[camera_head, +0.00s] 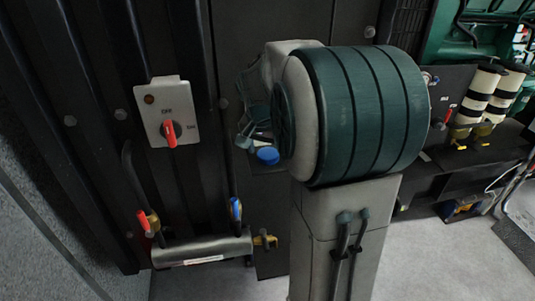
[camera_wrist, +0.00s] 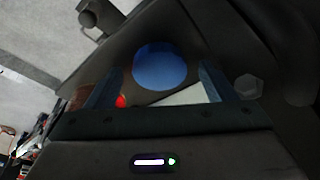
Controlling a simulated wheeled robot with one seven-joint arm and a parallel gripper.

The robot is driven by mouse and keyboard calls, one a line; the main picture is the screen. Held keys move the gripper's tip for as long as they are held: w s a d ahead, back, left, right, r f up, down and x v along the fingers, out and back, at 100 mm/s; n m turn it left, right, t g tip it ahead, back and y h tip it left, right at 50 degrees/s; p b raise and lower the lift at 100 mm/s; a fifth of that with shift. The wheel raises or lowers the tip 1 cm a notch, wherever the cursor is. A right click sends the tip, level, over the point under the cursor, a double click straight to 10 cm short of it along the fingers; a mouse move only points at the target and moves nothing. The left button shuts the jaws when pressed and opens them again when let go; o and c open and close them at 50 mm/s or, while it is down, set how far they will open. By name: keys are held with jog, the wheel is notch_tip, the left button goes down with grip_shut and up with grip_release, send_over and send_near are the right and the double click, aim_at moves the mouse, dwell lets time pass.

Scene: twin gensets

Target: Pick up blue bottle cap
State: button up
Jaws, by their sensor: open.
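The blue bottle cap (camera_head: 268,155) shows in the head view just left of my large green and grey arm link. It is beside my gripper (camera_head: 251,136), which is partly hidden behind that link. In the wrist view the blue cap (camera_wrist: 160,65) is a round blue disc, seen between and slightly beyond the two fingertips of my gripper (camera_wrist: 161,70). The fingers are apart, with the cap between them in the picture. I cannot tell whether either finger touches it.
A grey switch box with a red knob (camera_head: 170,132) is on the dark ribbed wall at left. Below it are a metal cylinder (camera_head: 205,248) and red and blue valve handles. Black-and-white striped cylinders (camera_head: 481,92) stand at right. Grey floor is open below.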

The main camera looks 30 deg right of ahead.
jog(key=c, duration=1.1)
jog(key=shift+o, duration=0.2)
